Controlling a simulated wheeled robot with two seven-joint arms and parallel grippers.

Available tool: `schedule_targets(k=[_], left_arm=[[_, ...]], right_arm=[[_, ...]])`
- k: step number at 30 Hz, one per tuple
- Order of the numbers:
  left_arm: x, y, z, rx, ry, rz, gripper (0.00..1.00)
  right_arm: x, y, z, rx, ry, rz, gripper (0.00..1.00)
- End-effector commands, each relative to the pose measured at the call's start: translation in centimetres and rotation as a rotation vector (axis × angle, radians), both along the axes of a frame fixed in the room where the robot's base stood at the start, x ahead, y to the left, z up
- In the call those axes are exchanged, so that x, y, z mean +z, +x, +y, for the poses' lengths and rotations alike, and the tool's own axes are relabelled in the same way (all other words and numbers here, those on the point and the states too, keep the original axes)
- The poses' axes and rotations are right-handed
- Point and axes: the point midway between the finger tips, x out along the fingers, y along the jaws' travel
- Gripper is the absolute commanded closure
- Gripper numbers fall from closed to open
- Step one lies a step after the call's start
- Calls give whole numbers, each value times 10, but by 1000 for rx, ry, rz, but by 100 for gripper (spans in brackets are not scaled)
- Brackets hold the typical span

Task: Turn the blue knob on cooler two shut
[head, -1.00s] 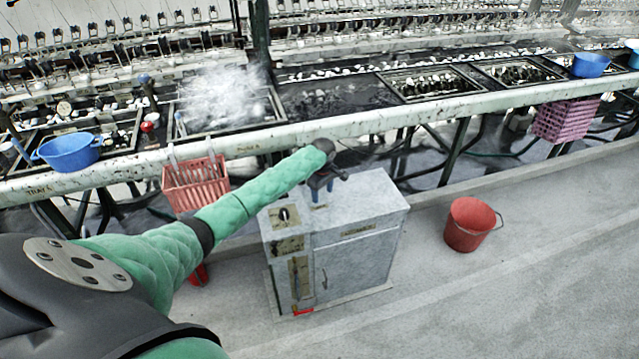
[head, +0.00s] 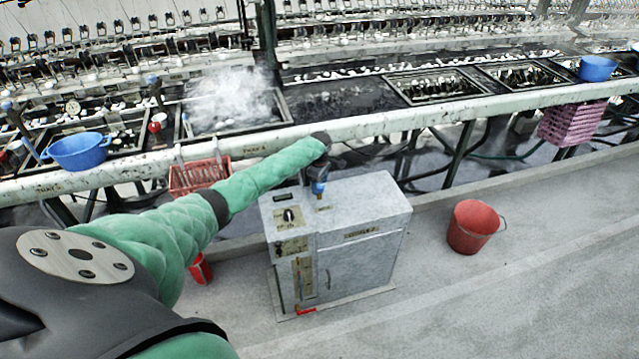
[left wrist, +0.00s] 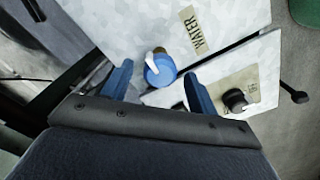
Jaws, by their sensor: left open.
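Cooler two is the grey metal cabinet (head: 365,255) on the floor in front of the basin bench. In the left wrist view its top (left wrist: 125,25) carries the blue knob (left wrist: 160,72), round with a white lever-like mark, beside a "WATER" label (left wrist: 195,32). My left gripper (head: 318,186) points down over the cabinet top. In the left wrist view its two blue fingers are open, one on each side of the knob, with gaps showing. I cannot tell whether the fingertips reach down to the knob's height. My right gripper is not in view.
A black dial (left wrist: 236,100) sits near the knob. A red-handled valve (head: 305,311) is low on the cabinet front. A red bucket (head: 473,227) stands to the right, and a red basket (head: 197,176) hangs behind my arm. The steaming basin bench rail (head: 400,121) runs behind.

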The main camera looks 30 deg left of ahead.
Motion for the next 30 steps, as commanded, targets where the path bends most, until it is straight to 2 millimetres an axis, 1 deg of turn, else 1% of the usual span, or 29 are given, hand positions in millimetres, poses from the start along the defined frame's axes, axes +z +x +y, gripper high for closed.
schedule_targets(k=[4, 11, 12, 14, 18, 19, 25, 30], left_arm=[[-6, 0, 0, 0, 0, -1, 41], [-7, 0, 0, 0, 0, -1, 41], [-7, 0, 0, 0, 0, -1, 44], [-7, 0, 0, 0, 0, -1, 56], [-7, 0, 0, 0, 0, -1, 84], [-7, 0, 0, 0, 0, -2, 85], [-7, 0, 0, -11, 0, -2, 85], [-6, 0, -1, -63, 0, -1, 85]], right_arm=[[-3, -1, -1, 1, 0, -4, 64], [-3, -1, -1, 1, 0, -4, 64], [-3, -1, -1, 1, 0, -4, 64], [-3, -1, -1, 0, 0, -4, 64], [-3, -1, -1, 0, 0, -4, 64], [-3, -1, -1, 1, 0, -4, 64], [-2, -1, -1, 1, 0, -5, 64], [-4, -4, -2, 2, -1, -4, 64]])
